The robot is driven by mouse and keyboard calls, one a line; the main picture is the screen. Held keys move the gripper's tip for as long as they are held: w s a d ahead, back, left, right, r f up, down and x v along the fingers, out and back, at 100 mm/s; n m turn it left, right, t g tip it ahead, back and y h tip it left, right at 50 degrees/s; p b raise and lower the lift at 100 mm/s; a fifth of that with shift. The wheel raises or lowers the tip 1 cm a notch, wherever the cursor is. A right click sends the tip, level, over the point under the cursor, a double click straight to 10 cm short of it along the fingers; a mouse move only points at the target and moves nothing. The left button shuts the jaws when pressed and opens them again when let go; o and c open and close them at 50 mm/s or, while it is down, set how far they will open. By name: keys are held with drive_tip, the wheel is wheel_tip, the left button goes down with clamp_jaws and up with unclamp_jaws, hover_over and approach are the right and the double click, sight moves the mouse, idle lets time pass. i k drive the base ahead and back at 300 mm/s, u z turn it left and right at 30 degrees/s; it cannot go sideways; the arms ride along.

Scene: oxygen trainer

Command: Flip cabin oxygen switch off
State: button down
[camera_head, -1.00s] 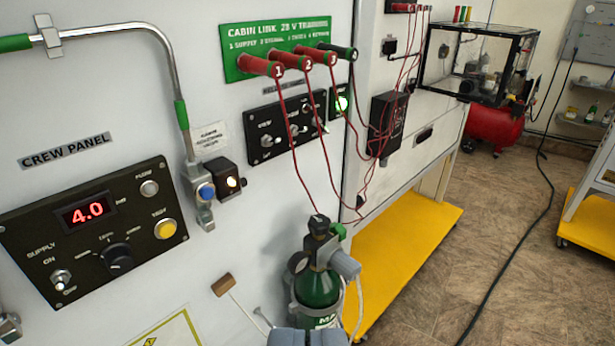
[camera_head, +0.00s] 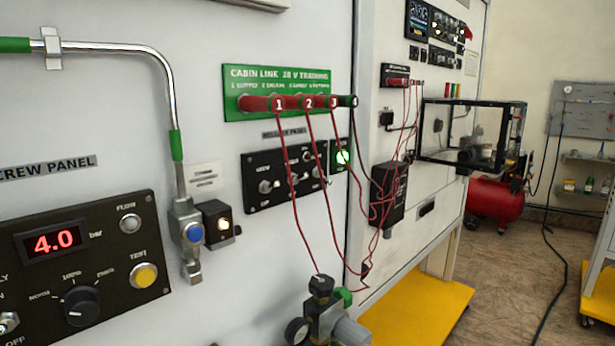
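A small black switch panel (camera_head: 285,174) is on the white wall near the picture's middle, below the green cabin link plate (camera_head: 285,90). It carries a row of silver toggle switches. The left toggle (camera_head: 266,187) has a label above it that seems to read CREW. A middle toggle (camera_head: 294,178) and a right toggle (camera_head: 318,170) are partly crossed by red wires. Their labels are too small to read, so I cannot tell which one is for the cabin, or their exact positions. A lit green indicator (camera_head: 342,157) is just right of the panel. My gripper is out of view.
Red wires (camera_head: 315,200) hang in front of the switch panel from numbered plugs. The crew panel (camera_head: 85,265), reading 4.0 bar, is at lower left. A metal pipe valve (camera_head: 187,235) stands left of the switches. A cylinder's valve head (camera_head: 325,315) juts out below.

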sight(305, 176)
drive_tip(key=u, duration=1.05)
drive_tip(key=k, duration=1)
drive_tip(key=z, duration=0.9)
drive_tip(key=i, duration=1)
drive_tip(key=u, duration=0.05)
